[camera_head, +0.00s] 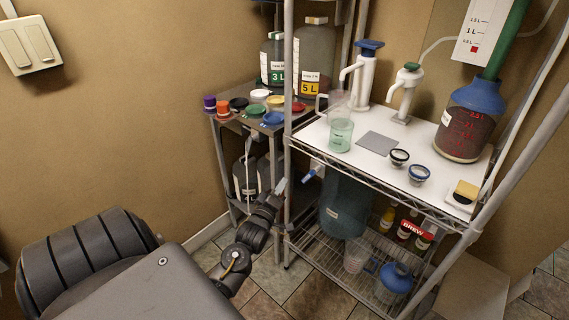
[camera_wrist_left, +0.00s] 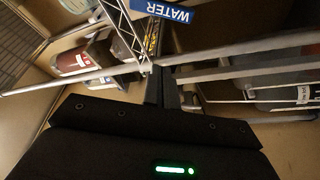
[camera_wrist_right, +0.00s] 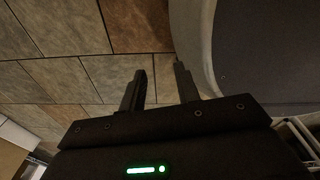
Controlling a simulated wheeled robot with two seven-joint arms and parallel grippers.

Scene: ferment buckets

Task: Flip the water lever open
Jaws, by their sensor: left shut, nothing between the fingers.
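The water lever (camera_head: 313,173) is a small blue handle at the left front post of the wire rack, just under the white top shelf in the head view. Its blue face with the word WATER (camera_wrist_left: 162,10) shows at the top edge of the left wrist view.
The rack post (camera_head: 288,130) stands close to my left gripper. The white shelf (camera_head: 345,160) holds a beaker (camera_head: 341,135), pumps and a blue-topped bottle (camera_head: 466,120). A side table (camera_head: 226,127) with colored lids stands behind. Floor in front of the rack is free.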

